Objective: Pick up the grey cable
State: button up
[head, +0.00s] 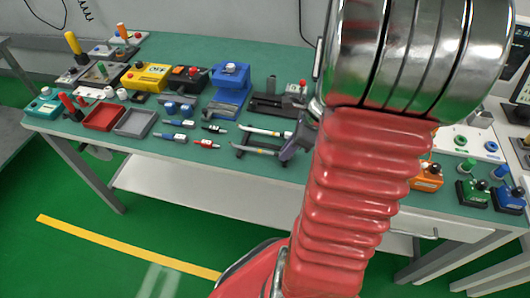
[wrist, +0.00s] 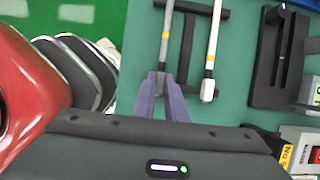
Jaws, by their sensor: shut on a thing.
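The grey cable (wrist: 167,28) is a straight, slim grey rod with an orange-yellow band, at the top middle of the wrist view. My gripper (wrist: 161,84) has its purple fingers closed on its near end. In the head view the cable (head: 255,150) lies along the front of a black rack (head: 240,152), with my gripper (head: 286,155) at its right end. A second, similar rod (wrist: 213,40) lies parallel to it on the rack, apart from my fingers. I cannot tell whether the held cable touches the rack.
Pens (head: 207,144) lie left of the rack. A blue vise (head: 230,88) and a black holder (wrist: 273,60) stand behind and beside it. Red (head: 103,127) and grey trays (head: 135,132) are further left. The front table edge strip is mostly clear.

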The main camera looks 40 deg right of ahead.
grip_shut()
jog(key=shift+r, duration=0.5)
notch_tip(320, 180, up, 9)
dwell(0.7)
